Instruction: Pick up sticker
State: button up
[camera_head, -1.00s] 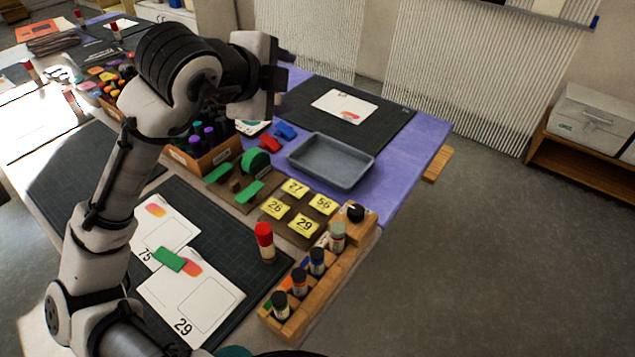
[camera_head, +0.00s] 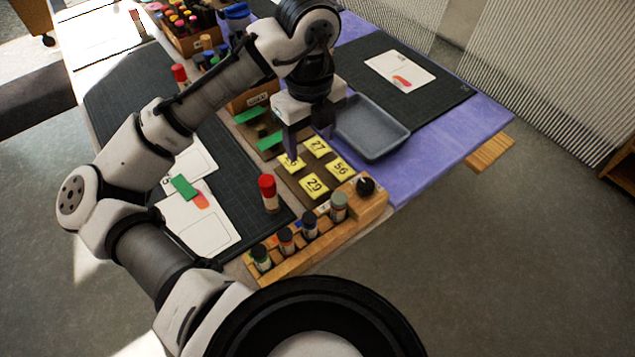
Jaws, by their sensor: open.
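Yellow number stickers lie on a brown board (camera_head: 293,183): sticker 27 (camera_head: 317,146), sticker 56 (camera_head: 340,168), sticker 29 (camera_head: 314,186) and a fourth sticker (camera_head: 291,164), whose number is partly covered by a finger. My gripper (camera_head: 309,147) points down over the far-left part of the board. It is open, with nothing seen between its fingers. One finger overlaps the fourth sticker in the picture, and the other is beyond sticker 27. I cannot tell whether a fingertip touches anything.
A grey tray (camera_head: 403,134) stands just right of my gripper. A wooden rack (camera_head: 375,205) with several bottles and a red-capped glue stick (camera_head: 268,192) are in front. White cards (camera_head: 200,228) lie on a dark mat.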

send_over(311, 183)
jog(key=f, duration=0.6)
jog(key=shift+s+f, duration=0.2)
jog(key=shift+f, duration=0.1)
jog(key=shift+w+f+p, duration=0.15)
jog(key=shift+f+p, duration=0.15)
jog(key=shift+f, duration=1.05)
jog(key=shift+w+f+p, duration=0.1)
jog(key=shift+f+p, duration=0.15)
jog(key=shift+f, duration=1.05)
jog(key=shift+f, duration=0.25)
jog(key=c, duration=0.8)
